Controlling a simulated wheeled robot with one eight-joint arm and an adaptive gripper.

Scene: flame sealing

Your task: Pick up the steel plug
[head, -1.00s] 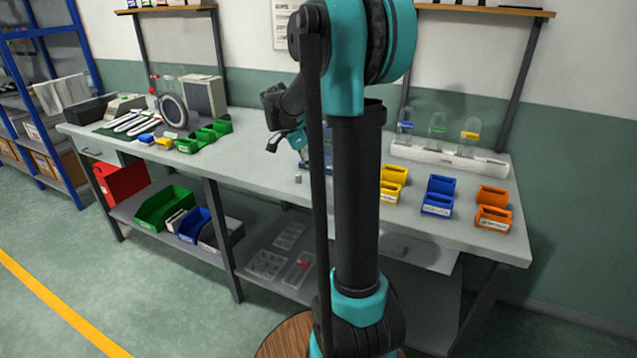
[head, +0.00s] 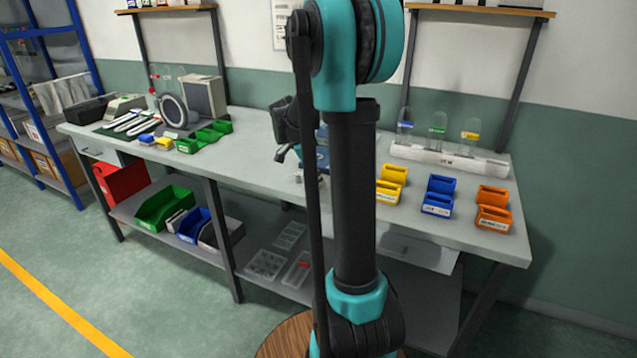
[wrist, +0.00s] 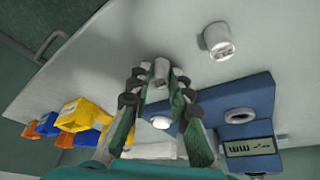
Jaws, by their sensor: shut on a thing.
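In the wrist view, my gripper (wrist: 160,80) is shut on a small grey metal cylinder, the steel plug (wrist: 161,68). The plug is between the two fingertips, with its near end partly covered by them. It is over or beside the edge of a blue device; whether it touches the bench I cannot tell. In the head view my own arm hides most of the gripper and the held plug.
A second grey cylinder (wrist: 218,41) stands on the bench close by. The blue device (wrist: 245,97) has a display and a round ring. Yellow, blue and orange bins (head: 438,195) stand to the right. A white rack (head: 450,158) is behind them.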

